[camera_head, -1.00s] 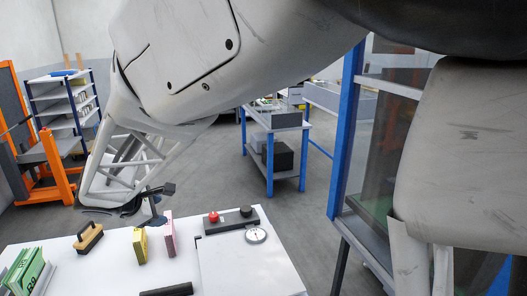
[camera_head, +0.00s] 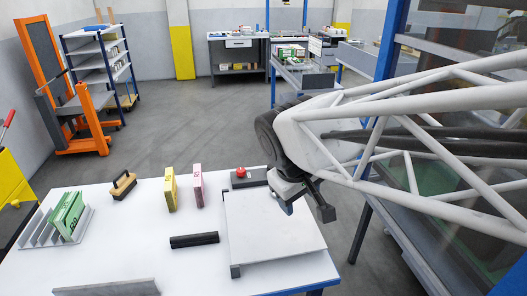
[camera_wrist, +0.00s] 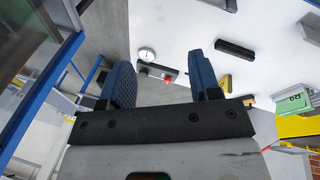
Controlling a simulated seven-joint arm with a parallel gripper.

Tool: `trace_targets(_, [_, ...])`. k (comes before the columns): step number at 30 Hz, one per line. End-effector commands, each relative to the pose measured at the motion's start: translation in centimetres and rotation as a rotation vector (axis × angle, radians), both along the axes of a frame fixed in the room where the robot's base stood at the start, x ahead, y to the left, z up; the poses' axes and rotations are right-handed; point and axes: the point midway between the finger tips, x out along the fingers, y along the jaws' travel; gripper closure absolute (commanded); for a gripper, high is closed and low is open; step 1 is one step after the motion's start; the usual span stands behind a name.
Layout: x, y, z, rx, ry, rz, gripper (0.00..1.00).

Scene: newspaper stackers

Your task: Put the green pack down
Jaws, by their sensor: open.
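Green packs (camera_head: 68,213) stand tilted in the slots of a grey rack (camera_head: 38,238) at the left of the white table. They lean together, so I cannot tell how many there are. A green labelled pack also shows at the right edge of the wrist view (camera_wrist: 293,103). My gripper (camera_head: 309,207) is over the right side of the table, far from the packs. Its two fingers are apart in the wrist view (camera_wrist: 164,82), with nothing between them.
A yellow pack (camera_head: 171,189) and a pink pack (camera_head: 198,186) stand mid-table. A wooden-handled tool (camera_head: 123,185) is left of them, a black bar (camera_head: 194,240) in front. A pale flat board (camera_head: 272,228) lies below my gripper. A glass-panelled blue frame (camera_head: 396,40) stands right.

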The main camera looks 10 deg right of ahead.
Motion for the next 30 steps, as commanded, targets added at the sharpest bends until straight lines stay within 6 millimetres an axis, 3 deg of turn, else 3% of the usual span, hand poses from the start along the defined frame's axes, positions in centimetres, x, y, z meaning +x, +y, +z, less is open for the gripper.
trace_targets(6, [-5.1, -1.8, -0.4, 0.148, -0.038, -0.217, 0.43])
trace_targets(12, [-7.7, -2.2, -0.8, 0.236, -0.061, -0.339, 0.43])
trace_targets(30, [-8.3, -2.2, -1.0, 0.260, -0.066, -0.373, 0.43])
